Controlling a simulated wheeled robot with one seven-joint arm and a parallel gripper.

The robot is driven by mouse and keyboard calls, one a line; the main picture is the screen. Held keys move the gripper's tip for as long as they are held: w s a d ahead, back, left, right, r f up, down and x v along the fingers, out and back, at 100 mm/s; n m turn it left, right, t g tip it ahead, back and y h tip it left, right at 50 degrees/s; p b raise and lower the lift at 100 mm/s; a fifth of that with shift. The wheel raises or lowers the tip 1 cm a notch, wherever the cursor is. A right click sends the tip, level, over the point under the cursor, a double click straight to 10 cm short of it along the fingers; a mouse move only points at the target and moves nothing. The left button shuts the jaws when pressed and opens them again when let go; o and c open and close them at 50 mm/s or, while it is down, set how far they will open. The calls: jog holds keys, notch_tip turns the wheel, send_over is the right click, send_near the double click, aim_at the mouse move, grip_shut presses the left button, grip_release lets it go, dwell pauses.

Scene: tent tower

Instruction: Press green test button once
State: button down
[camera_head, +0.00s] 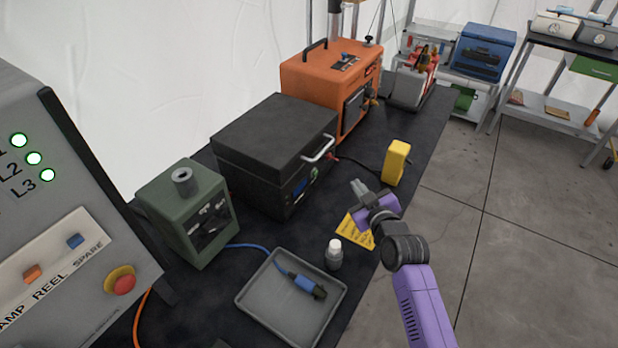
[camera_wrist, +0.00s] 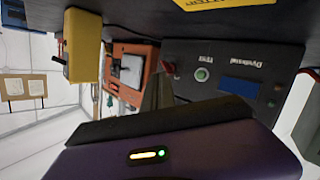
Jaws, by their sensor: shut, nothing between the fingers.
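The green test button (camera_wrist: 202,74) is a small round button on the front panel of the black box (camera_wrist: 235,60), which shows upside down in the wrist view. A dark blue display (camera_wrist: 240,87) sits beside it. In the head view the black box (camera_head: 272,140) stands on the bench, and its green button (camera_head: 314,176) shows small on the front. My gripper (camera_head: 357,187) is shut and empty, in front of and to the right of the box, apart from the button. In the wrist view my gripper (camera_wrist: 157,92) points toward the box and partly hides its edge.
A yellow block (camera_head: 396,162) stands on the black bench right of the box. An orange machine (camera_head: 310,75) is behind. A green device (camera_head: 180,205), a grey tray (camera_head: 270,312) with a blue connector (camera_head: 300,281), and a small bottle (camera_head: 334,256) are nearer.

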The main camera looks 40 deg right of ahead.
aim_at(316, 173)
jog(key=shift+s+a+f, duration=0.15)
jog(key=shift+f, duration=0.4)
jog(key=shift+a+f+n, duration=0.15)
jog(key=shift+f+n, duration=0.05)
jog(key=shift+n, duration=0.3)
jog(key=w+a, duration=0.1)
jog(key=w, duration=0.4)
jog(key=w+a, duration=0.1)
jog(key=w, duration=0.1)
jog(key=shift+w+a+b, duration=0.15)
jog(key=shift+a+b, duration=0.15)
jog(key=shift+b, duration=0.05)
jog(key=shift+w+a, duration=0.15)
jog(key=shift+w, duration=0.35)
jog(key=shift+w, duration=0.1)
dwell(1.0)
jog(key=shift+w+a, duration=0.15)
jog(key=shift+w, duration=0.15)
